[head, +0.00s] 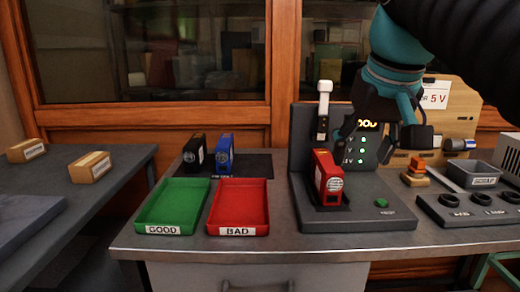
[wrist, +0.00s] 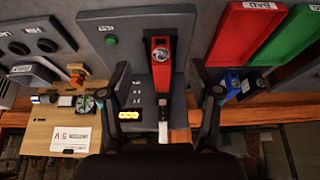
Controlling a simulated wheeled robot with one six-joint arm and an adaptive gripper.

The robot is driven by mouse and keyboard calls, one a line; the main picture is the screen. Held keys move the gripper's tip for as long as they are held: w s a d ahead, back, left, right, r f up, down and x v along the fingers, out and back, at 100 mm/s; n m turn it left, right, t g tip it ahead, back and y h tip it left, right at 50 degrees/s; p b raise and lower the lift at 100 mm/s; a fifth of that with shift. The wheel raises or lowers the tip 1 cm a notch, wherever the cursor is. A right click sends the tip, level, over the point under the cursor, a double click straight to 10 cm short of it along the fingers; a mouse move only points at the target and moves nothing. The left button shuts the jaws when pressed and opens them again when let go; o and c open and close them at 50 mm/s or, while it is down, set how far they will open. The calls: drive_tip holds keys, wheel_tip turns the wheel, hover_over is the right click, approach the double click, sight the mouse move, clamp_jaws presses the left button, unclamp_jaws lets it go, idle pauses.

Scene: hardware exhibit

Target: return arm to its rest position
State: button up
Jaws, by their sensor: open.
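My gripper (head: 376,136) is open and empty, raised in front of the tester's upright panel. In the wrist view its two fingers (wrist: 160,70) stand apart, with the red module (wrist: 161,50) seen between them. The red module (head: 327,175) sits upright in the grey tester (head: 357,220), apart from the fingers in the head view. The tester's lit display (head: 367,124) is partly hidden by my gripper and shows "OOD"; green lights glow below it. A white-handled lever (head: 323,108) stands upright on the panel.
A green GOOD tray (head: 172,203) and a red BAD tray (head: 239,204) are empty. Black (head: 194,152) and blue (head: 224,155) modules stand behind them. A wooden box (head: 452,105), a grey bin (head: 482,177) and an orange-topped item (head: 417,172) crowd the right side.

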drive_tip(key=s+f, duration=0.4)
drive_tip(key=f, duration=1)
drive_tip(key=s+f, duration=0.5)
drive_tip(key=f, duration=0.9)
drive_tip(key=shift+f+t, duration=0.25)
drive_tip(key=shift+t, duration=0.15)
